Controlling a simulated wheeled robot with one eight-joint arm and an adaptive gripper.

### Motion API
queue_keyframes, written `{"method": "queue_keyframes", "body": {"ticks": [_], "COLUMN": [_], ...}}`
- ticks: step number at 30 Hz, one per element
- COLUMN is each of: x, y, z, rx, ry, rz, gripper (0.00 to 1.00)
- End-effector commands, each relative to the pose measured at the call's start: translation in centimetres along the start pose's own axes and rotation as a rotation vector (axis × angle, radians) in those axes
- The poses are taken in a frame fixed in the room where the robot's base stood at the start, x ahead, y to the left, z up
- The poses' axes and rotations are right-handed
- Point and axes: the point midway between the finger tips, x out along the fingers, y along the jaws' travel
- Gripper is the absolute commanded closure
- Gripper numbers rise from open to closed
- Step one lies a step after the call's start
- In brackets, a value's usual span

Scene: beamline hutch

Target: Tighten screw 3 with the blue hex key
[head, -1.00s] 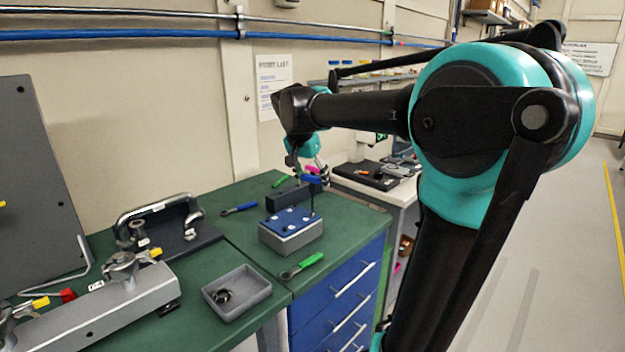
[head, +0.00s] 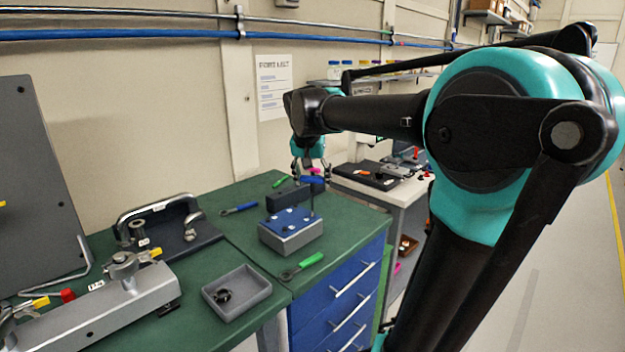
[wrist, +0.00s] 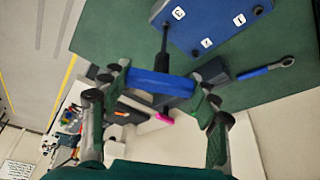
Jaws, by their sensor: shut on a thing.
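My gripper (wrist: 155,100) is shut on the blue handle of the blue hex key (wrist: 160,83), which lies crosswise between the fingers. In the head view my gripper (head: 311,172) is above the right end of the workpiece, with the hex key (head: 313,182) below it. The key's dark shaft points down to the blue plate (head: 285,220) on its grey block (head: 293,240). In the wrist view the shaft reaches the corner of the plate (wrist: 215,22) by label 3 (wrist: 178,13). Screw 3 itself is hidden at the shaft's end; I cannot tell how deep the tip sits.
A dark block (head: 287,196) stands just behind the workpiece. A green-handled tool (head: 302,266) lies in front, a blue-handled one (head: 239,209) to the left. A grey tray (head: 237,293) with small dark parts sits front left. A clamp fixture (head: 125,285) fills the left bench.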

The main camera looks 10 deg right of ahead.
Motion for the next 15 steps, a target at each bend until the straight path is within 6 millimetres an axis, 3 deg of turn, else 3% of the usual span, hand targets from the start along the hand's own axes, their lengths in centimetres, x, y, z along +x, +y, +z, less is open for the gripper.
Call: {"method": "queue_keyframes", "body": {"ticks": [15], "x": [0.67], "y": [-0.01], "z": [0.27], "rx": [0.0], "ry": [0.0], "rz": [0.0], "gripper": [0.71]}}
